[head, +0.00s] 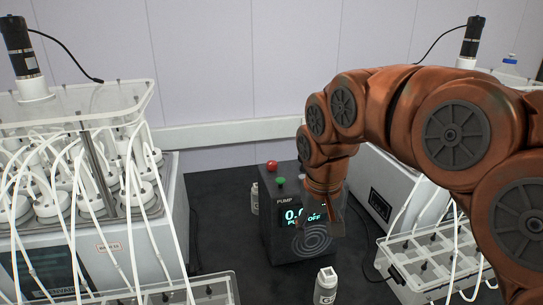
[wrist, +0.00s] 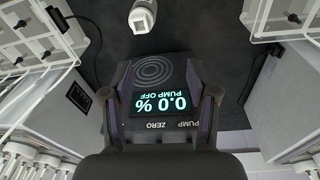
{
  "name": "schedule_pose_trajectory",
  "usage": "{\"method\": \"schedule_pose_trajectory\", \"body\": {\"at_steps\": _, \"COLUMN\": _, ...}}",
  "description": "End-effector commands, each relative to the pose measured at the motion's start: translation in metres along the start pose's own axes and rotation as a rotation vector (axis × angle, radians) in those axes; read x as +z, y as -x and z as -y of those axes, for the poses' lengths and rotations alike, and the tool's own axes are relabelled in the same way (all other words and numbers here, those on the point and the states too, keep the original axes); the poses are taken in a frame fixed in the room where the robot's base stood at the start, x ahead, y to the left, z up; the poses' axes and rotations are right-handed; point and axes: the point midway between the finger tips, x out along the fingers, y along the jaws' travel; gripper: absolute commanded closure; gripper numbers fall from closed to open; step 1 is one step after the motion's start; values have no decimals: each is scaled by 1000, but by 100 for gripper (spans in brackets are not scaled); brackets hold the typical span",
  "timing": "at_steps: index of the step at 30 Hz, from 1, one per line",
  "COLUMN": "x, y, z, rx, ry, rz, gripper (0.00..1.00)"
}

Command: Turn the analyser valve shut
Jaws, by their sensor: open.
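I cannot make out an analyser valve in either view. A dark pump box (head: 282,238) stands on the bench in the middle of the head view, with a lit display (head: 300,216) reading PUMP OFF. In the wrist view the display (wrist: 161,104) reads 0.0 % upside down. My gripper (head: 328,222) is in front of the box's right part and hides some of it. In the wrist view my gripper (wrist: 159,93) is open, its fingers either side of the display, with nothing held between them.
A red knob (head: 271,165) and a green button (head: 280,181) top the box. Reactor units with tubes (head: 85,190) stand left and right (head: 385,190). Clear racks (head: 205,288) flank the front.

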Motion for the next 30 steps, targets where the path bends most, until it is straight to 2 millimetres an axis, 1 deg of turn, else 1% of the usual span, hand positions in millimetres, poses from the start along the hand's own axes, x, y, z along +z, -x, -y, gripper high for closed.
{"method": "schedule_pose_trajectory", "body": {"at_steps": 1, "x": -18, "y": 8, "z": 6, "rx": -1, "ry": -3, "rz": -15, "gripper": 41}}
{"method": "schedule_pose_trajectory", "body": {"at_steps": 3, "x": -41, "y": 16, "z": 12, "rx": 0, "ry": -17, "rz": -38, "gripper": 41}}
{"method": "schedule_pose_trajectory", "body": {"at_steps": 5, "x": -59, "y": 22, "z": 18, "rx": 0, "ry": -30, "rz": -54, "gripper": 41}}
{"method": "schedule_pose_trajectory", "body": {"at_steps": 6, "x": -72, "y": 27, "z": 21, "rx": 0, "ry": -39, "rz": -69, "gripper": 41}}
{"method": "schedule_pose_trajectory", "body": {"at_steps": 8, "x": -90, "y": 30, "z": 27, "rx": 0, "ry": -55, "rz": -84, "gripper": 41}}
{"method": "schedule_pose_trajectory", "body": {"at_steps": 9, "x": -102, "y": 35, "z": 30, "rx": 0, "ry": -67, "rz": -98, "gripper": 41}}
{"method": "schedule_pose_trajectory", "body": {"at_steps": 11, "x": -120, "y": 40, "z": 35, "rx": 1, "ry": -85, "rz": -117, "gripper": 41}}
{"method": "schedule_pose_trajectory", "body": {"at_steps": 12, "x": -131, "y": 42, "z": 38, "rx": 3, "ry": -98, "rz": -128, "gripper": 41}}
{"method": "schedule_pose_trajectory", "body": {"at_steps": 18, "x": -185, "y": 55, "z": 55, "rx": 9, "ry": -174, "rz": -188, "gripper": 41}}
{"method": "schedule_pose_trajectory", "body": {"at_steps": 21, "x": -208, "y": 59, "z": 61, "rx": 16, "ry": -215, "rz": -216, "gripper": 41}}
{"method": "schedule_pose_trajectory", "body": {"at_steps": 24, "x": -226, "y": 63, "z": 66, "rx": 21, "ry": -254, "rz": -241, "gripper": 41}}
{"method": "schedule_pose_trajectory", "body": {"at_steps": 30, "x": -246, "y": 66, "z": 70, "rx": 30, "ry": -304, "rz": -270, "gripper": 41}}
